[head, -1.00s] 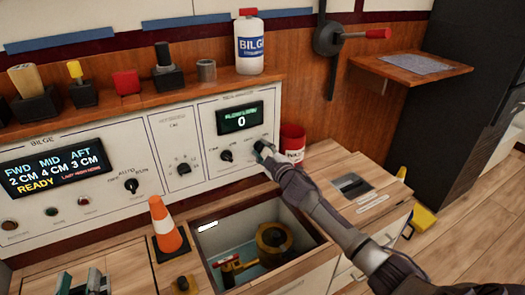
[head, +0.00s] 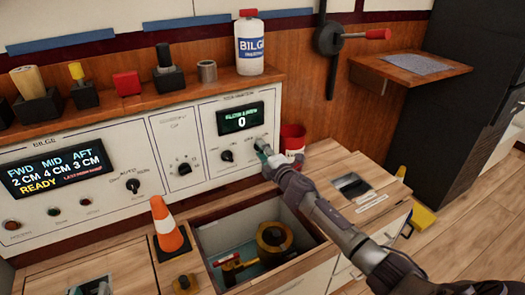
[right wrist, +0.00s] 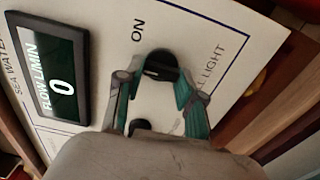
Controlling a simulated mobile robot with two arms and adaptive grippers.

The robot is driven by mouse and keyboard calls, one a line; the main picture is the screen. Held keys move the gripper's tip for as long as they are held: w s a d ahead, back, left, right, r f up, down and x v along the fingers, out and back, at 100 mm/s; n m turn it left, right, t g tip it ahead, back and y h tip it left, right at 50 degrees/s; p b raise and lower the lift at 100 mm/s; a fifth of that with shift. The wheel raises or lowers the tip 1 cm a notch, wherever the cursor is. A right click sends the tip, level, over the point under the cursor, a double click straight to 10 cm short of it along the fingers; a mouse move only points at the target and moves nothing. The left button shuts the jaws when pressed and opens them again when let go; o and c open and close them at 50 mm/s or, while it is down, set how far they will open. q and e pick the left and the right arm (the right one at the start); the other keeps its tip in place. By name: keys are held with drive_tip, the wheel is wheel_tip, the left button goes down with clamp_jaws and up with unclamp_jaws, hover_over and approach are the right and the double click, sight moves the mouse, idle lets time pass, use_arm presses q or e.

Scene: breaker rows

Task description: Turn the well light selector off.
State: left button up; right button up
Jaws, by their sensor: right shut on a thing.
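The well light selector is a black round knob (right wrist: 160,66) on the white panel, with "ON" printed at its upper left in the right wrist view and part of a "LIGHT" label to its right. My right gripper (right wrist: 152,88) has its teal-padded fingers on both sides of the knob and is shut on it. In the head view the right gripper (head: 263,150) covers the selector at the panel's right end. The exact pointer direction is hard to tell.
A flow display (head: 240,117) reads 0, with another black knob (head: 227,156) below it. A red cup (head: 292,140) stands close behind my right gripper. An open well (head: 215,238) with a brass fitting (head: 274,238) lies below. An orange cone (head: 167,226) stands beside it.

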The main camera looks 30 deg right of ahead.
drive_tip(key=n, duration=0.4)
drive_tip(key=shift+f+n, duration=0.2)
drive_tip(key=shift+n, duration=0.1)
use_arm(q)
drive_tip(key=shift+r, duration=0.25)
use_arm(e)
drive_tip(key=shift+n, duration=1.5)
drive_tip(key=shift+f, duration=0.1)
drive_tip(key=o, duration=1.1)
drive_tip(key=shift+o, duration=0.2)
drive_tip(key=shift+s, duration=0.1)
drive_tip(key=s, duration=1.2)
